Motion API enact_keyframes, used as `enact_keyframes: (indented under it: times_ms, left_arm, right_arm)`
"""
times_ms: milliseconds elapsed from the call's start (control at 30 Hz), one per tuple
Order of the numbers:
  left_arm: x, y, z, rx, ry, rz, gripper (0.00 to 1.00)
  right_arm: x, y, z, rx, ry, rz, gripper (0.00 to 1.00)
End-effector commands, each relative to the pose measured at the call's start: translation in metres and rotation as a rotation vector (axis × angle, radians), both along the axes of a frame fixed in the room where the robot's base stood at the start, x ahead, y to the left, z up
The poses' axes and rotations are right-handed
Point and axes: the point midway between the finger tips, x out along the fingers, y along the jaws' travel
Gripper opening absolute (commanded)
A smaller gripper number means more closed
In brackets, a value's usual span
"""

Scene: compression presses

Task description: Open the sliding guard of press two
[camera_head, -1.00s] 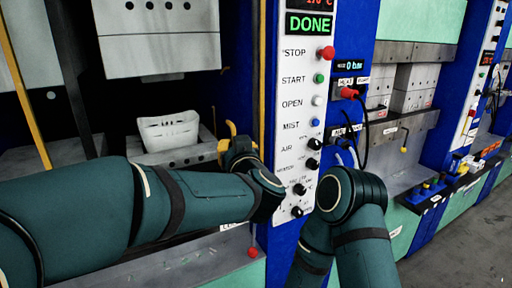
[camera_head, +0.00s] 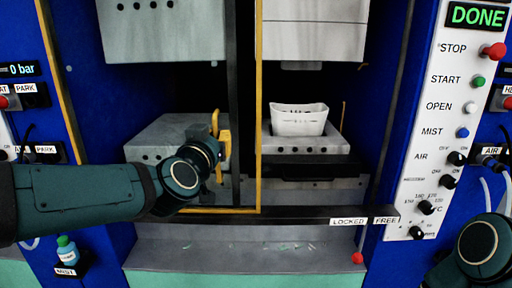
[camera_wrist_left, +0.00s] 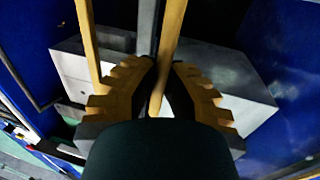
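The sliding guard (camera_head: 258,120) is a yellow-edged frame on the left half of the press opening. The right half is uncovered, and a white slotted part (camera_head: 299,120) sits there on the lower block. My left gripper (camera_head: 222,140) is at the guard, left of its yellow upright. In the left wrist view the ridged fingers (camera_wrist_left: 160,85) stand close together on both sides of a yellow bar (camera_wrist_left: 170,40) and appear closed on the guard's handle; the contact is partly hidden. My right gripper is out of view; only part of that arm shows at lower right.
The white control panel (camera_head: 437,130) at right reads DONE. A red-knobbed lever (camera_head: 357,258) hangs by the LOCKED and FREE labels (camera_head: 365,221). A teal-capped bottle (camera_head: 67,250) stands at lower left. Blue columns flank the opening.

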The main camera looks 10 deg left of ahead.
Motion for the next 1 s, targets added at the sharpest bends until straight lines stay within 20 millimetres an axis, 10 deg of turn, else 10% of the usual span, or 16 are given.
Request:
enact_keyframes:
  times_ms: [300,767,867,1000]
  left_arm:
    - [-0.006,0.042,-0.002,0.001,0.002,0.0,0.0]
    - [-0.007,0.047,-0.001,0.0,0.003,-0.001,0.0]
    - [-0.007,0.047,0.0,0.0,0.002,-0.001,0.41]
    - [-0.007,0.046,0.0,0.0,0.001,-0.001,0.41]
  right_arm:
    - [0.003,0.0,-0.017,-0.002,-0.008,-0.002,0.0]
    - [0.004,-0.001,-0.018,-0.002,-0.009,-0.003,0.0]
    - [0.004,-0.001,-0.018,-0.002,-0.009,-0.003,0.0]
    - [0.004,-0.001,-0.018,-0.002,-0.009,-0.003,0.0]
